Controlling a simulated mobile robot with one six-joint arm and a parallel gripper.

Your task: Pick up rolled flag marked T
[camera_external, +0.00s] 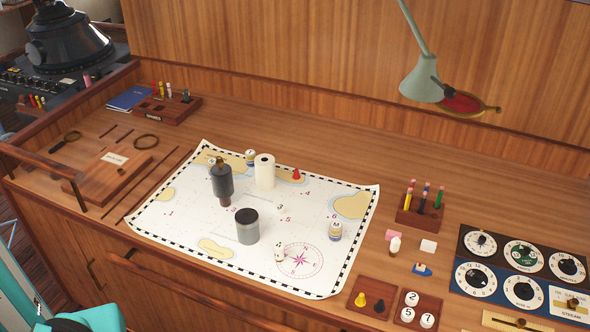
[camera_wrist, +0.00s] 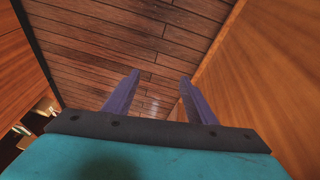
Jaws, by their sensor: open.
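My gripper (camera_wrist: 160,76) shows in the wrist view as two purple fingers, apart, with nothing between them. Wooden planks lie beyond the fingertips. In the outside view I cannot make out the gripper; only teal parts of my body show at the lower left. I cannot pick out the flag marked T for certain. A wooden rack (camera_external: 180,107) at the back left of the desk holds several small coloured upright rolls (camera_external: 161,89), which may be rolled flags. Their marks are too small to read.
A chart (camera_external: 190,228) fills the desk's middle, with a dark bottle-like object (camera_external: 222,186), a grey canister (camera_external: 247,227) and a white cylinder (camera_external: 264,172) standing on it. A wooden rail (camera_external: 40,165) edges the desk's left. A lamp (camera_external: 422,80) hangs at the right.

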